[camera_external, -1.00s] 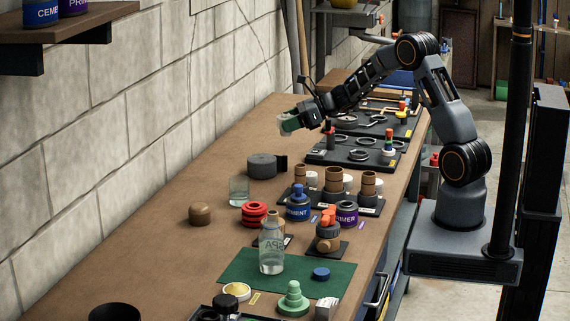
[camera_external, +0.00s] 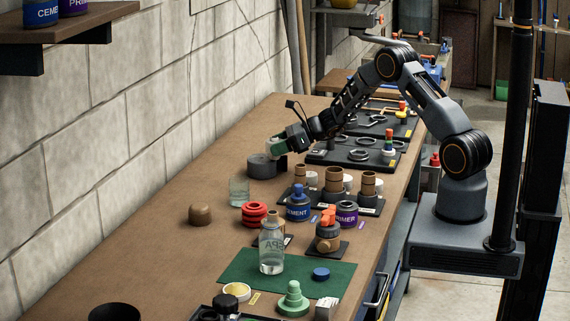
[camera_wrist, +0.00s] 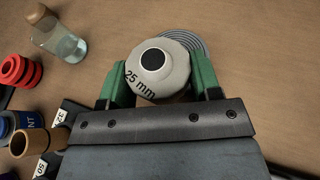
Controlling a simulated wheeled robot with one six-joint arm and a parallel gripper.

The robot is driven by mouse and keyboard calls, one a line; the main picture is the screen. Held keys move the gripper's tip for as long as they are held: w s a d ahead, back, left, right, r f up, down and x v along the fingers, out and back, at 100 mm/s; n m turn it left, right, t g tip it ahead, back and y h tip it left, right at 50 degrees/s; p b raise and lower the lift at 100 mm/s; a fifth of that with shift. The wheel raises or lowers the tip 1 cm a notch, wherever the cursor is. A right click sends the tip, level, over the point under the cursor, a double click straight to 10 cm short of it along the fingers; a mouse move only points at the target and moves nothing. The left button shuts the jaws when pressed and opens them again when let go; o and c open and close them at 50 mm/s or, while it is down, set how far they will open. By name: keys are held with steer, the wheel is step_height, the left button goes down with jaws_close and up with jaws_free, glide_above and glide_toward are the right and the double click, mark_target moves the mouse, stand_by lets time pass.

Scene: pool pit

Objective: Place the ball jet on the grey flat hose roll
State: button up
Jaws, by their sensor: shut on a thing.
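My gripper (camera_wrist: 157,78) is shut on the ball jet (camera_wrist: 172,75), a pale rounded fitting with a dark hole in its middle and "25 mm" on its side. The green fingers press on it from both sides. In the external view my gripper (camera_external: 277,148) is over the right part of the grey flat hose roll (camera_external: 261,168), which lies on the bench. In the wrist view the coiled roll (camera_wrist: 196,42) shows behind and below the ball jet, which partly hides it. I cannot tell whether the ball jet touches the roll.
A clear glass (camera_external: 239,190), a red ribbed ring (camera_external: 254,213) and a blue cement can (camera_external: 298,204) stand nearer the camera. Brown sockets (camera_external: 334,179) stand to the right. A black tray (camera_external: 352,153) lies behind. The bench left of the roll (camera_external: 205,170) is bare.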

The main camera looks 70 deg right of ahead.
steer(key=shift+f+b, duration=0.2)
steer(key=shift+b, duration=0.1)
steer(key=o, duration=0.9)
steer(key=shift+r, duration=0.2)
